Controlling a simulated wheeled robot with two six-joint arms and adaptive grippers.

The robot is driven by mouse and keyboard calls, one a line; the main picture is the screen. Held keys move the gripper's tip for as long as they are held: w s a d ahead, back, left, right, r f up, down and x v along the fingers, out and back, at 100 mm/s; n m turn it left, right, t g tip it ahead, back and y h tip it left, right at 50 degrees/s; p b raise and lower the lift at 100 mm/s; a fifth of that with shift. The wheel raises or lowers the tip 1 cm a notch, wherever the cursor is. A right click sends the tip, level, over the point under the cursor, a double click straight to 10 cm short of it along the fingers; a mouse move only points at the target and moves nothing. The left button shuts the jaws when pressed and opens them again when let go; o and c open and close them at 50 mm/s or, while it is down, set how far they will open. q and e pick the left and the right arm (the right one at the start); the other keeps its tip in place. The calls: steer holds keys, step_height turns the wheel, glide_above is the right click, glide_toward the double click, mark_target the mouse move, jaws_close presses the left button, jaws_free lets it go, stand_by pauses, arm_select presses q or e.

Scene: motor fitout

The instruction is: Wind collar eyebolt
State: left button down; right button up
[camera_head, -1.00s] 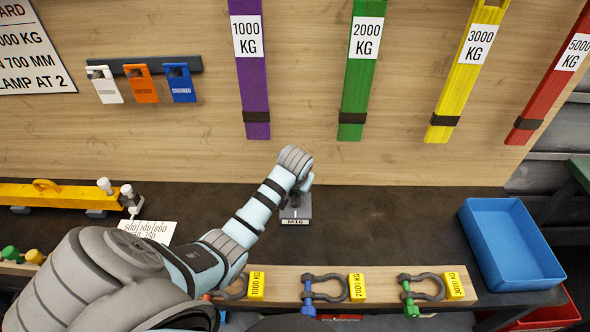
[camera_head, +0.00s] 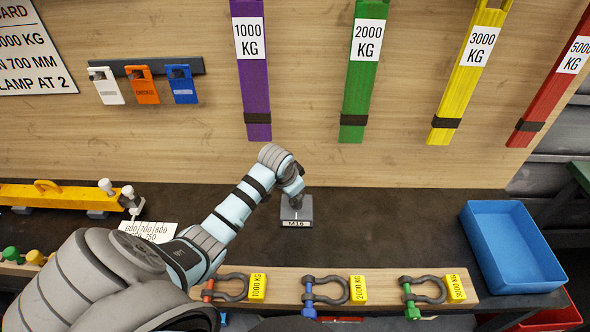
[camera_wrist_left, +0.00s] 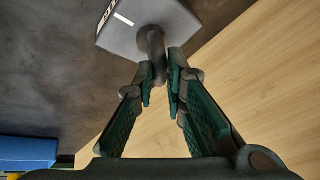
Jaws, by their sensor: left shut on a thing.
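A grey block (camera_head: 303,213) with an "M16" label stands on the dark bench in the middle of the head view. It also shows at the top of the left wrist view (camera_wrist_left: 178,22). A dark grey eyebolt (camera_wrist_left: 152,42) stands up from this block. My left gripper (camera_wrist_left: 163,78) is shut on the eyebolt, its green-padded fingertips around the upper end. In the head view my left gripper (camera_head: 296,188) is just above the block, and my wrist hides much of it. How deep the eyebolt's thread sits cannot be seen. My right gripper is not in view.
A wooden rail (camera_head: 385,298) with several shackles lies along the front. A blue bin (camera_head: 512,245) is at the right, a yellow beam (camera_head: 60,197) at the left. Coloured slings, such as the green sling (camera_head: 358,75), hang on the back board. The bench right of the block is clear.

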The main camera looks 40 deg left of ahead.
arm_select(q)
steer(key=m, duration=0.1)
steer(key=m+h, duration=0.1)
steer(key=m, duration=0.1)
steer(key=m+h, duration=0.1)
steer(key=shift+w+a+r+m, duration=0.2)
steer(key=shift+a+m, duration=0.1)
steer(key=shift+a, duration=0.05)
steer(key=m+h, duration=0.1)
steer(key=m, duration=0.1)
steer(key=shift+w+a+f+m+b, duration=0.1)
steer(key=shift+m+b, duration=0.3)
steer(key=m+h+b, duration=0.1)
steer(key=m+b, duration=0.1)
steer(key=m, duration=0.1)
steer(key=shift+w+a+g, duration=0.1)
steer(key=shift+g, duration=0.3)
steer(key=shift+m+h+b, duration=0.3)
steer(key=shift+m+b, duration=0.1)
steer(key=shift+m, duration=0.3)
steer(key=shift+g, duration=0.3)
steer(key=c, duration=1.8)
jaws_free()
steer(key=shift+c, duration=0.2)
steer(key=shift+o, duration=0.8)
